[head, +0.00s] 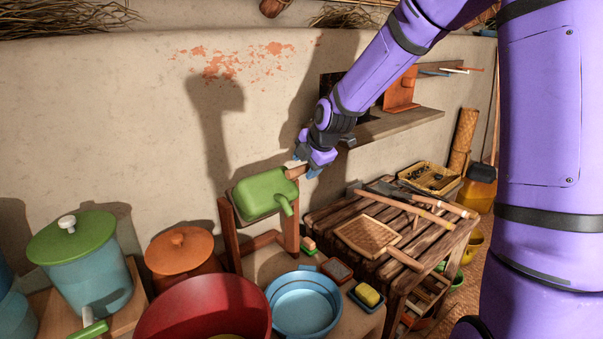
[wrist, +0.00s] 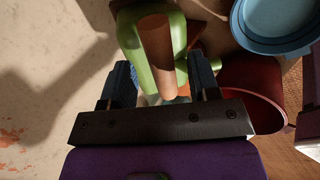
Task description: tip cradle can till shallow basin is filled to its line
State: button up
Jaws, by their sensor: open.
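The green cradle can (head: 264,191) rests in a brown wooden stand (head: 231,238), its spout pointing down and right. It also shows in the wrist view (wrist: 131,45). Its brown wooden handle (wrist: 157,50) points back toward my gripper (wrist: 161,84). My gripper is open, with one blue finger on each side of the handle's end; I cannot tell whether either touches it. In the head view my gripper (head: 308,168) is at the can's upper right. The shallow blue basin (head: 273,299) stands below and right of the can. I cannot tell its water level.
A large red basin (head: 170,314) stands left of the blue one. A yellow sponge in a dish (head: 368,295) lies to its right. A slatted wooden table (head: 327,216) holds tools and a basket. A lidded blue pot (head: 92,280) stands left. The wall is close behind the can.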

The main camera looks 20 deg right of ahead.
jog(key=shift+x, duration=2.05)
